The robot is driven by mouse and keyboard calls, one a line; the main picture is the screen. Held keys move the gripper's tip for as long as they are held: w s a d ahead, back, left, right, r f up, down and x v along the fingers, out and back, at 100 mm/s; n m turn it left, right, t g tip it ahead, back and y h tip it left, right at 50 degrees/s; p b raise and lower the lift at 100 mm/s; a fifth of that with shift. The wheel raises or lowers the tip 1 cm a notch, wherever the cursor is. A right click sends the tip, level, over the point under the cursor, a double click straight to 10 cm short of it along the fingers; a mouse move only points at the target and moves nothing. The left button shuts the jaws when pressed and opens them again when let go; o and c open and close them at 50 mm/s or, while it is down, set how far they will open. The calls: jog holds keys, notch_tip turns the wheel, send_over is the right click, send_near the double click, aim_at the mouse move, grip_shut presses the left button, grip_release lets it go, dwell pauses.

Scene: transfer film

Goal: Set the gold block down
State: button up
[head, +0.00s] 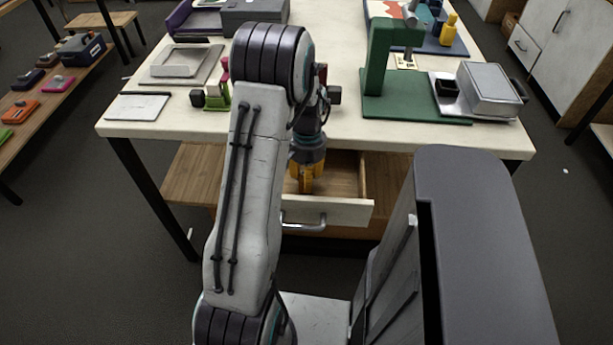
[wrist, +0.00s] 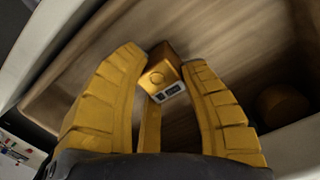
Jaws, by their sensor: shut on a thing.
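My gripper (head: 304,182) reaches down into the open wooden drawer (head: 345,172) below the table's front edge. In the head view the block cannot be told apart from the yellow fingers.
A dark gold round thing (wrist: 284,104) lies in the drawer to the right of my gripper. The drawer front (head: 330,211) has a metal handle (head: 303,222). On the table (head: 350,132) above stand a green press-like stand (head: 378,75) and a metal box (head: 490,88).

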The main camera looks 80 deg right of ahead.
jog(key=shift+f, duration=0.25)
jog(key=o, duration=1.2)
notch_tip(320, 180, up, 12)
jog(key=b, duration=0.1)
jog(key=w+a+r+n+h, duration=0.1)
jog(key=w+a+r+n, duration=0.3)
jog(key=w+a, duration=0.55)
jog(key=w+a+r+n, duration=0.2)
jog(key=w+a+n, duration=0.35)
jog(key=w, duration=0.75)
jog(key=a+n+t, duration=0.1)
jog(key=a+n, duration=0.3)
jog(key=a, duration=0.4)
jog(key=s+a+n+t, duration=0.1)
jog(key=a+n, duration=0.3)
jog(key=a, duration=0.4)
jog(key=a+n+t, duration=0.1)
jog(key=a+n, duration=0.3)
jog(key=a, duration=0.5)
jog(key=shift+s+f, duration=0.15)
